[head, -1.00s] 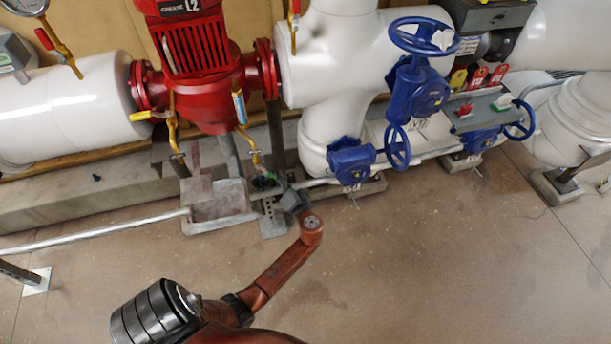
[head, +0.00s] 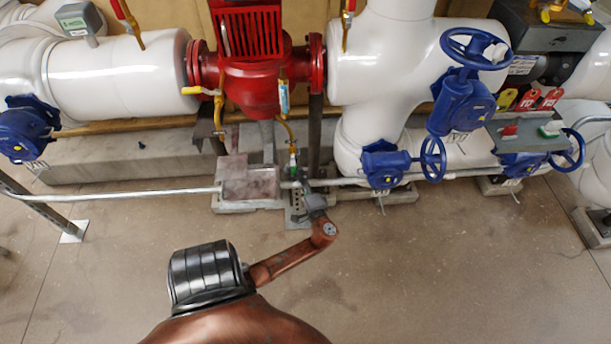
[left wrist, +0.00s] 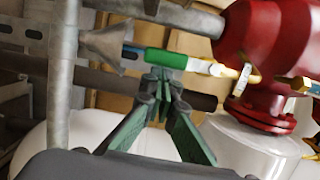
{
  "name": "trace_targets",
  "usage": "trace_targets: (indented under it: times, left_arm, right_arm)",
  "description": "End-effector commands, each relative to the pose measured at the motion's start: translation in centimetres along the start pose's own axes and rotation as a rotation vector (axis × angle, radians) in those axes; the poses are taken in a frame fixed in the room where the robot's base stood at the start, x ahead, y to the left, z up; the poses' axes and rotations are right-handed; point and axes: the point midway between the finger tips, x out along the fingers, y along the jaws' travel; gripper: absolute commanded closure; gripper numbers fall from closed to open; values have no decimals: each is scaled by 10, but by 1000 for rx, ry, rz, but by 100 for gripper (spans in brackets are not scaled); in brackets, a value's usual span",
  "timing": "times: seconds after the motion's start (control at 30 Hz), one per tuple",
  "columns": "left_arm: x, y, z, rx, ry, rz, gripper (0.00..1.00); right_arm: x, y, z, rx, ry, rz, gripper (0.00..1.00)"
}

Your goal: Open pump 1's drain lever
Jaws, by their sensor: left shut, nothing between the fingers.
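The red pump (head: 262,88) stands at the back, between white pipes. A small green-sleeved lever (head: 293,160) shows below it on the drain line; the left wrist view shows the green sleeve (left wrist: 165,59) large, between a grey funnel (left wrist: 108,43) and a yellow fitting (left wrist: 245,80). My left gripper (head: 303,187) is low in front of it. In the left wrist view its fingertips (left wrist: 159,76) are together just below the green sleeve, with nothing held. I cannot tell whether they touch it. My right gripper is not in view.
A grey drain box (head: 250,183) sits left of my left gripper, with a pale pipe (head: 120,194) running to it. Blue valves (head: 384,165) stand to the right. A yellow lever (head: 200,91) is on the pump's left side. The front floor (head: 430,270) is clear.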

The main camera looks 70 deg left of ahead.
Motion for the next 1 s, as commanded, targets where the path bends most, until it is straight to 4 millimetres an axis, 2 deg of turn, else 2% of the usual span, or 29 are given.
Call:
trace_targets:
  times: [0.6, 0.8, 1.0]
  left_arm:
    - [1, 1, 3, 28, -2, -7, 100]
    - [-1, 2, -3, 28, -2, -7, 100]
    - [-8, 2, -21, 27, -1, -6, 100]
  right_arm:
    - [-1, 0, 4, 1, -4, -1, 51]
    - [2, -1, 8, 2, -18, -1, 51]
    - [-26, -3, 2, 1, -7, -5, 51]
